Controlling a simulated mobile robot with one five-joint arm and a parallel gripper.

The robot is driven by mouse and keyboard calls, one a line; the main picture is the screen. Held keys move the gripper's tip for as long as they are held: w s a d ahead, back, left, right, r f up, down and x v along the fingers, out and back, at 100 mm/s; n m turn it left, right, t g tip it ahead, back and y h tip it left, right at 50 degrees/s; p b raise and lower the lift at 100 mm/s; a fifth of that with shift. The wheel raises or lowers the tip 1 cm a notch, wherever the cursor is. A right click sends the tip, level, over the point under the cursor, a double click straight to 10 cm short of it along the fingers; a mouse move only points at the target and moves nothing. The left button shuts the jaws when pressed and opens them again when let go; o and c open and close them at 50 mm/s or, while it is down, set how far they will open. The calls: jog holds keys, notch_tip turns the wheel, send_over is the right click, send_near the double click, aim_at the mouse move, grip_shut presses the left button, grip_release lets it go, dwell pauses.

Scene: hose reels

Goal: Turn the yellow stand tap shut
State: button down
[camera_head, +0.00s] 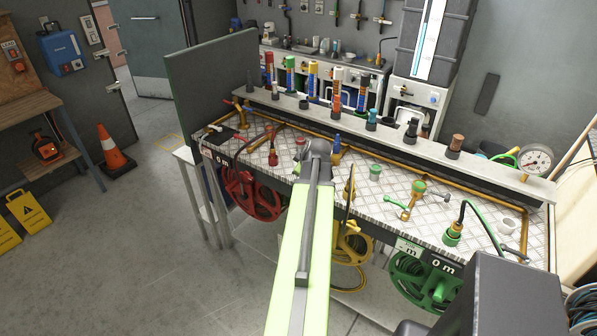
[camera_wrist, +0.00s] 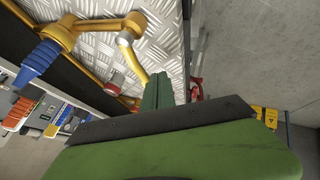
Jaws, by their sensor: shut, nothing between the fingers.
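The yellow stand tap (camera_head: 336,157) is partly hidden behind my arm on the patterned metal bench top. In the wrist view, yellow metal parts (camera_wrist: 88,26) cross the upper left, with a blue piece (camera_wrist: 40,60) hanging at one end and a grey collar near a bent yellow rod. I cannot tell for certain which yellow part is the handle. My gripper's green fingers (camera_wrist: 157,92) are shut and empty, beside the tip of the bent rod; I cannot tell whether they touch it. In the head view, the fingers are hidden behind my arm.
A green tap (camera_head: 418,188) stands right of the yellow one. A red hose reel (camera_head: 252,197), a yellow reel (camera_head: 352,246) and a green reel (camera_head: 415,272) hang under the bench front. A raised shelf (camera_head: 385,132) with coloured fittings runs behind. Open floor lies left.

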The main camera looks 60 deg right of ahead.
jog(key=shift+s+d, duration=0.15)
jog(key=shift+d, duration=0.35)
dwell(0.3)
